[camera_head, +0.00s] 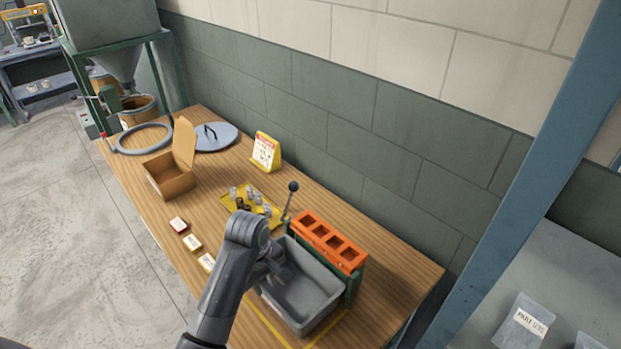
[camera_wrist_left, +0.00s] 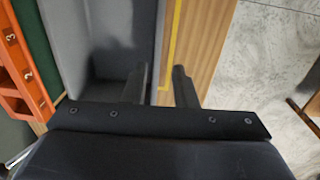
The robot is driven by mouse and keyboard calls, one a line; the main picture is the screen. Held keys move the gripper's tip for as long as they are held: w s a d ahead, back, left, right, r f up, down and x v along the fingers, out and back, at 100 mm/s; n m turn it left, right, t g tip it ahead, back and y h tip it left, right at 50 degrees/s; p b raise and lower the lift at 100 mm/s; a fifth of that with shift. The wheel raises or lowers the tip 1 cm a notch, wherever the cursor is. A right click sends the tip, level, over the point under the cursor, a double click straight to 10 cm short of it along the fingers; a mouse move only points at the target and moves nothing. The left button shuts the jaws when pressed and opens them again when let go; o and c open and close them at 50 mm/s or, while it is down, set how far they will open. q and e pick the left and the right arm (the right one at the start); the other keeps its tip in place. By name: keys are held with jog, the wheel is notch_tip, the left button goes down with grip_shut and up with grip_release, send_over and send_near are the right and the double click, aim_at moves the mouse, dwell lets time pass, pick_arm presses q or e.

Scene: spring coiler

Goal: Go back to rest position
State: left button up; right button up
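My left gripper (camera_head: 277,270) is at the left side of a grey bin (camera_head: 325,318) in the head view, partly hidden by my own wrist. In the left wrist view its two dark fingers (camera_wrist_left: 160,70) stand apart with nothing held between them. There the bin (camera_wrist_left: 97,25) lies under the left finger and the bin's side edge shows between the fingers. I cannot tell whether the fingers touch it. My right gripper is in neither view.
An orange slotted rack (camera_head: 328,238) stands behind the bin, with a lever (camera_head: 290,195) beside it. A yellow tray (camera_head: 231,205) of small parts, an open cardboard box (camera_head: 170,182), small labelled blocks (camera_head: 192,243) and a yellow sign (camera_head: 265,152) sit on the wooden table (camera_head: 395,290). A blue post (camera_head: 530,165) rises at right.

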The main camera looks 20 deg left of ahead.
pick_arm(q)
jog(key=s+a+m+t+y, duration=0.15)
jog(key=s+m, duration=0.25)
jog(key=s, duration=0.4)
jog(key=s+a+m+t, duration=0.1)
jog(key=s+a+m, duration=0.25)
jog(key=s, duration=0.35)
jog(key=s+a+m+t+y, duration=0.15)
jog(key=s+m, duration=0.25)
jog(key=s, duration=0.4)
notch_tip(320, 180, down, 33)
jog(key=a+g+h+b, duration=0.1)
jog(key=a+g+b, duration=0.15)
jog(key=b, duration=0.55)
jog(key=s+f+b, duration=0.3)
jog(key=s+f, duration=0.4)
jog(key=f, duration=0.3)
jog(key=s+d+f+b, duration=0.1)
jog(key=s+f+b, duration=0.2)
jog(key=s+f, duration=0.4)
notch_tip(320, 180, down, 4)
jog(key=shift+s+d+f+g+h, duration=0.2)
jog(key=shift+s+g+h, duration=0.15)
jog(key=shift+g+h, duration=0.1)
